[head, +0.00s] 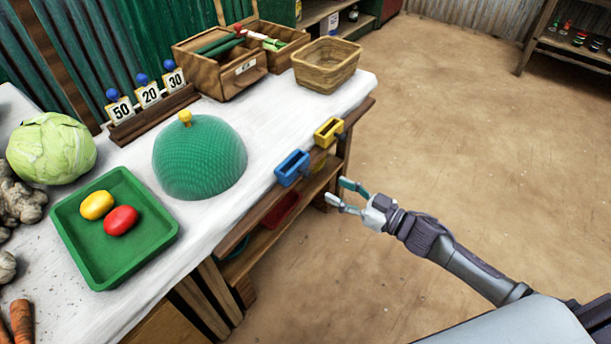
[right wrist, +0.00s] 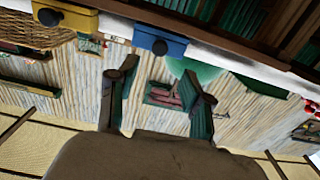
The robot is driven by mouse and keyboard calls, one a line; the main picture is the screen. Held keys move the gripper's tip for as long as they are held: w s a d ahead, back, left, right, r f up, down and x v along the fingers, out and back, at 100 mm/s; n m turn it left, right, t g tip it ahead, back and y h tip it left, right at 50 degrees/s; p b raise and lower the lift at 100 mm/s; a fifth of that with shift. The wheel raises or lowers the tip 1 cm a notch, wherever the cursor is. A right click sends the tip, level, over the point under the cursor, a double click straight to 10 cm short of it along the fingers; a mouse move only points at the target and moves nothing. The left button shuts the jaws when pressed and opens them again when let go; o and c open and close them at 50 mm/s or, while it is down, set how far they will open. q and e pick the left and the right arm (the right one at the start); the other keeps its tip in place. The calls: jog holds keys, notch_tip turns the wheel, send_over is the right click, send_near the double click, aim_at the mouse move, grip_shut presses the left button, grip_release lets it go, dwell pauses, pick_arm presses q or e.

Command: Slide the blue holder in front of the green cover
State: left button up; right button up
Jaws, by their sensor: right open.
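The blue holder (head: 292,168) hangs at the table's front edge, to the right of the green cover (head: 200,160), a ribbed dome with a yellow knob standing on the table. In the right wrist view the blue holder (right wrist: 160,42) appears just beyond the fingers, and part of the green cover (right wrist: 195,68) shows behind the right finger. My right gripper (head: 336,191) is open and empty, off the table edge and to the right of the blue holder, apart from it. My left gripper is not in view.
A yellow holder (head: 328,132) sits farther along the same edge. A green tray (head: 160,232) with a yellow and a red item, a cabbage (head: 50,148), number cards, a wooden box and a wicker basket (head: 325,65) stand on the table. The floor to the right is clear.

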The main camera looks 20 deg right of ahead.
aim_at(310, 176)
jog(key=x, duration=0.9)
jog(key=shift+w+f+b, duration=0.1)
jog(key=shift+w+b, duration=0.05)
jog(key=shift+b, duration=0.15)
jog(key=shift+w+a, duration=0.25)
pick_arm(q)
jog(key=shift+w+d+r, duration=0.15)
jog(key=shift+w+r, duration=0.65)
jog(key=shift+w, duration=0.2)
pick_arm(e)
jog(key=shift+c, duration=0.2)
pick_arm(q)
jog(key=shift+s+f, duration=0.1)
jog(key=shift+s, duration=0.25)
pick_arm(e)
grip_shut()
